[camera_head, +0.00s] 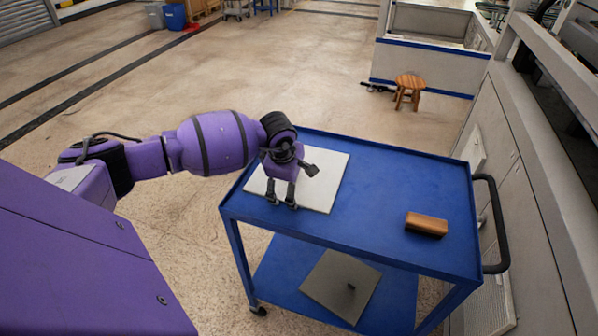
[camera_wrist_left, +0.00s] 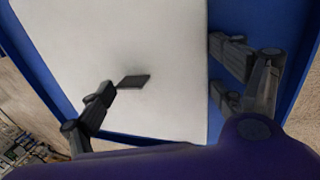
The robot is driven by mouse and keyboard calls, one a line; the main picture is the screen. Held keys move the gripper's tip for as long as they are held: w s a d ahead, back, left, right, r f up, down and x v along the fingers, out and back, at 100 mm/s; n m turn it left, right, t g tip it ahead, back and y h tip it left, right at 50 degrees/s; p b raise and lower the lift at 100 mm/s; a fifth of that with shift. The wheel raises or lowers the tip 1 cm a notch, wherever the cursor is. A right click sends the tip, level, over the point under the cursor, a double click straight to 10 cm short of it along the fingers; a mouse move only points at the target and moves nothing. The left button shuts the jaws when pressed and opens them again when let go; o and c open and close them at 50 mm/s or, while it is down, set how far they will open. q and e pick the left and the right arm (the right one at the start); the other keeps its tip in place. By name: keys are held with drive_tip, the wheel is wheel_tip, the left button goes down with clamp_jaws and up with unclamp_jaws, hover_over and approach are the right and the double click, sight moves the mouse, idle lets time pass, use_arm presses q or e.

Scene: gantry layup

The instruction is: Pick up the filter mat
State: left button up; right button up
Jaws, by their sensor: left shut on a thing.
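The filter mat (camera_head: 325,173) is a flat, white, rectangular sheet at the left end of the blue cart's top. It also fills much of the left wrist view (camera_wrist_left: 150,35), with a small dark tab (camera_wrist_left: 135,81) on its face. My left gripper (camera_head: 281,203) is over the mat's near left part, fingers pointing down. The exact contact is hard to see. My right gripper is not in view.
The blue cart (camera_head: 385,195) has a brown block (camera_head: 426,223) on its top at the right and a black handle (camera_head: 497,225) at its right end. A grey plate (camera_head: 325,285) with a dark knob lies on the lower shelf. A wooden stool (camera_head: 409,84) stands behind.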

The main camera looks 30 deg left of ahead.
use_arm(q)
drive_tip(key=shift+s+f, duration=0.1)
drive_tip(key=shift+f, duration=0.25)
